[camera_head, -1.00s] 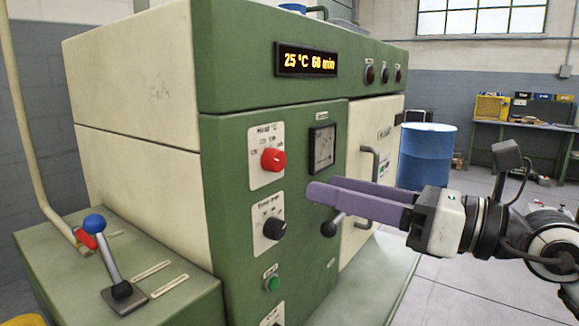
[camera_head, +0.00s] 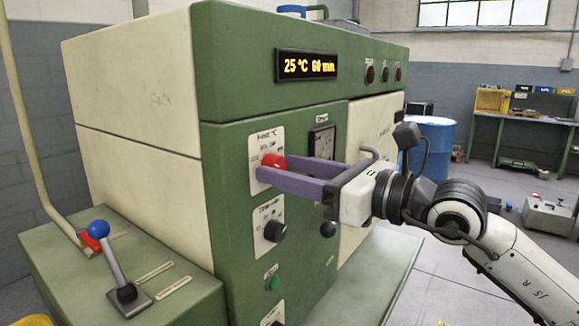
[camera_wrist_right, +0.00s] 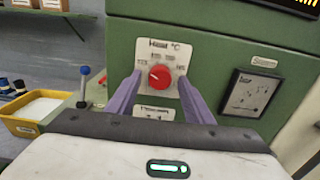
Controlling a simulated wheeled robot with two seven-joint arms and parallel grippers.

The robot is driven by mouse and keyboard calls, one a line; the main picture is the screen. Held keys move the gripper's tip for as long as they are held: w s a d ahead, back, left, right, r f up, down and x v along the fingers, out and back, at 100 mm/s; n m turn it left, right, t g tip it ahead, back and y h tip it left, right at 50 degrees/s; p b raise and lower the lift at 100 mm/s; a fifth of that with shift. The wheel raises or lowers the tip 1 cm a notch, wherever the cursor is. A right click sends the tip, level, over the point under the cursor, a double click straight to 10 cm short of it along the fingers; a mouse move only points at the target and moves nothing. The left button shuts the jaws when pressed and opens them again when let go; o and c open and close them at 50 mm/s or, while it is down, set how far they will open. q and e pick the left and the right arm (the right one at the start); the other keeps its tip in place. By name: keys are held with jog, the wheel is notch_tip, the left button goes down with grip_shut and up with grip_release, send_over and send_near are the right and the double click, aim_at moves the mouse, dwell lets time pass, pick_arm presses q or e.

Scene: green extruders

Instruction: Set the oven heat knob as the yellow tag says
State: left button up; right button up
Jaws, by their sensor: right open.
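The red heat knob (camera_head: 271,163) sits on a white plate labelled heat °C on the green oven front (camera_head: 228,220). The knob also shows in the right wrist view (camera_wrist_right: 160,77), its pointer toward the left part of the scale. My right gripper (camera_head: 275,172) is open, its two purple fingers on either side of the knob; in the right wrist view the knob lies between the fingertips (camera_wrist_right: 159,85). I cannot tell whether they touch it. The display (camera_head: 307,65) reads 25 °C 60 min. I cannot make out a yellow tag. My left gripper is not in view.
A black timer knob (camera_head: 274,231) and a green button (camera_head: 272,284) are below the heat knob. A gauge (camera_wrist_right: 250,93) is right of it. A blue-topped lever (camera_head: 112,255) stands at lower left. A blue barrel (camera_head: 432,150) is behind my right arm.

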jog(key=c, duration=1)
jog(key=shift+c, duration=0.2)
